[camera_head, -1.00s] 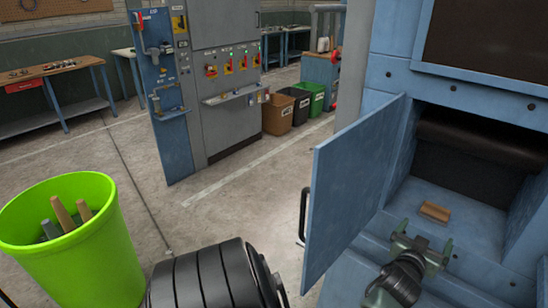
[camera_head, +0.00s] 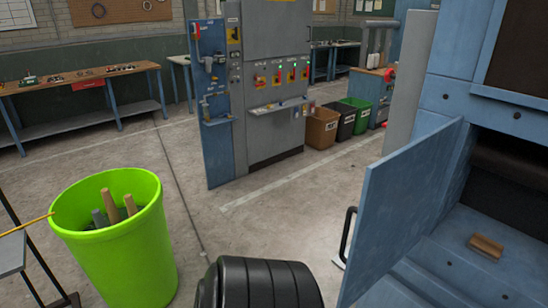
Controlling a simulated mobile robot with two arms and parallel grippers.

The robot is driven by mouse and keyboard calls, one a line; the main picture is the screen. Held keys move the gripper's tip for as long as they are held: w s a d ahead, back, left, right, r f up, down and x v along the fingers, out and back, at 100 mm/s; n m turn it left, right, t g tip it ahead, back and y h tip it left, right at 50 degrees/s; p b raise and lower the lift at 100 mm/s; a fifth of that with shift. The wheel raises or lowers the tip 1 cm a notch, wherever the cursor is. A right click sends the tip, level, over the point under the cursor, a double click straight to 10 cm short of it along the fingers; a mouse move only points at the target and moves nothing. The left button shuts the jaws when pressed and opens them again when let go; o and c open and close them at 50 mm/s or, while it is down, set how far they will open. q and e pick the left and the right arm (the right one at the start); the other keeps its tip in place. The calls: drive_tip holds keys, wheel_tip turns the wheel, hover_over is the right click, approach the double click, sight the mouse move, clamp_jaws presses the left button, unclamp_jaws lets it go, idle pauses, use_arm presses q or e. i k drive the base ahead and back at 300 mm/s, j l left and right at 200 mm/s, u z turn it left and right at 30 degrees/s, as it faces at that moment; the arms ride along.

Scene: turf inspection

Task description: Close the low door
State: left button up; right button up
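The low door (camera_head: 408,208) is a blue panel at the right of the head view, standing open and swung outward from the blue cabinet (camera_head: 465,92). A black handle (camera_head: 346,235) is on its outer side. The opening behind it is dark inside, with a small brown wooden block (camera_head: 487,246) on its blue floor. A black ribbed rounded part, likely one of my arm links, shows at the bottom centre, left of the door and apart from it in the picture. Neither gripper's fingers are in view.
A lime green bin (camera_head: 118,240) with wooden pieces stands on the floor at left. A grey control cabinet (camera_head: 270,90) with an open blue panel stands behind. Brown (camera_head: 322,128), black and green bins line the back. Concrete floor (camera_head: 265,215) between is clear.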

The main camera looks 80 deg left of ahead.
sight(400, 190)
drive_tip(key=j+u, duration=0.25)
drive_tip(key=j, duration=0.65)
drive_tip(key=j+u, duration=0.25)
drive_tip(key=j, duration=0.65)
